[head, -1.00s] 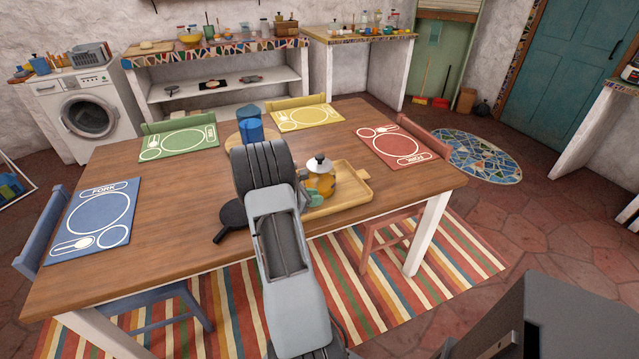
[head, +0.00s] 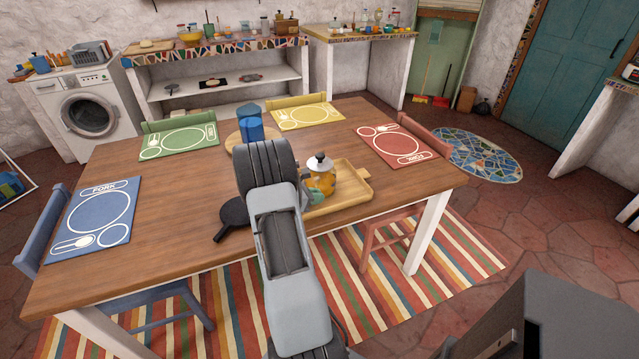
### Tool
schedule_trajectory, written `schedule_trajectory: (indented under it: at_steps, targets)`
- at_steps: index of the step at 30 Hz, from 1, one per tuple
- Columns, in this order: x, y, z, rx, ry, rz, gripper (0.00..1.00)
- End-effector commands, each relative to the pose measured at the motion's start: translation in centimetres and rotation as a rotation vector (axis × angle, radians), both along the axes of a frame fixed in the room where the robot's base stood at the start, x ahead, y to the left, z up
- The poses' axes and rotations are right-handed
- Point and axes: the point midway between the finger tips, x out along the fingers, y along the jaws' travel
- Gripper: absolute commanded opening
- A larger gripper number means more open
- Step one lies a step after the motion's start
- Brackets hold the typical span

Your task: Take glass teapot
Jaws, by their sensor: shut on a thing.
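The glass teapot (head: 325,182) stands on the right part of the table, at the wooden tray (head: 352,172). It is upright, with a pale lid, a dark knob and yellow-orange showing in its body. A small teal-green patch (head: 317,197) shows at its lower left; I cannot tell what it is. My arm reaches up the middle of the picture and covers the area left of the teapot. My gripper is hidden behind my arm, so its contact with the teapot cannot be seen.
A dark pan (head: 233,212) lies left of my arm. Blue (head: 93,220), green (head: 178,143), yellow (head: 306,115) and red (head: 397,145) placemats lie around the table (head: 160,210). The table's left middle is clear.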

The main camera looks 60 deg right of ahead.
Motion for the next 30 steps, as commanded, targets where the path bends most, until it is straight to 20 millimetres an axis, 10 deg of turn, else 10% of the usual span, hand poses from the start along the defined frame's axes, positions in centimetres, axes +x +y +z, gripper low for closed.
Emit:
schedule_trajectory:
  at_steps: [17, 30]
  targets:
    - [0.1, -0.1, 3.4, -0.007, -0.005, -0.001, 0.0]
    - [-2.5, 5.8, 10.0, -0.005, -0.004, 0.003, 0.0]
